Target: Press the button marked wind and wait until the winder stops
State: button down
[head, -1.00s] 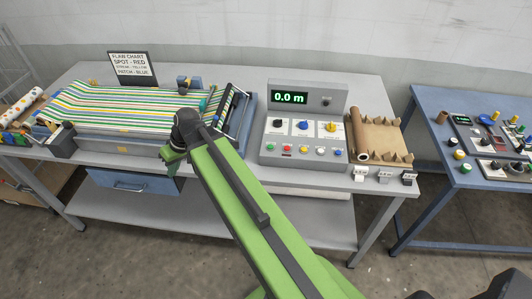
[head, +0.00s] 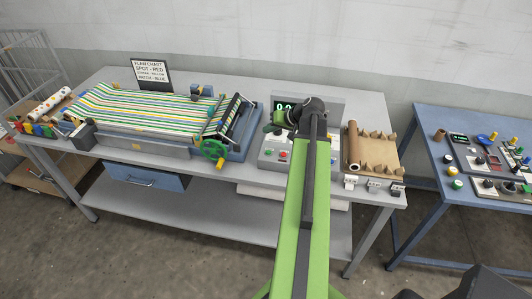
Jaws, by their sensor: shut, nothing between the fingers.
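The grey control console (head: 333,95) stands on the grey table, right of the press. Its green-lit display (head: 283,106) is partly covered by my arm, so the full reading is hidden. A green button (head: 268,153) and a red button (head: 283,155) show at its lower left; other controls are behind my arm. I cannot read which button is marked wind. My gripper (head: 274,124) is shut and empty, in front of the console's left part; I cannot tell whether it touches anything. The striped sheet (head: 145,105) lies on the press (head: 130,146), with a green handwheel (head: 213,149) at its right end.
A flaw chart sign (head: 151,73) stands behind the press. A brown roll (head: 353,146) and small labelled blocks (head: 374,184) are right of the console. A blue table (head: 425,125) with other controls stands at the right. A patterned roll (head: 52,102) lies far left.

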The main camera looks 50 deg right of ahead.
aim_at(270, 153)
jog(key=shift+s+d, duration=0.25)
jog(key=shift+s, duration=0.1)
notch_tip(270, 153, down, 9)
jog(key=b, duration=0.9)
jog(key=shift+r, duration=0.1)
dwell(1.4)
jog(key=shift+w+f+b, duration=0.15)
jog(key=shift+f+b, duration=0.2)
jog(key=shift+f, duration=0.05)
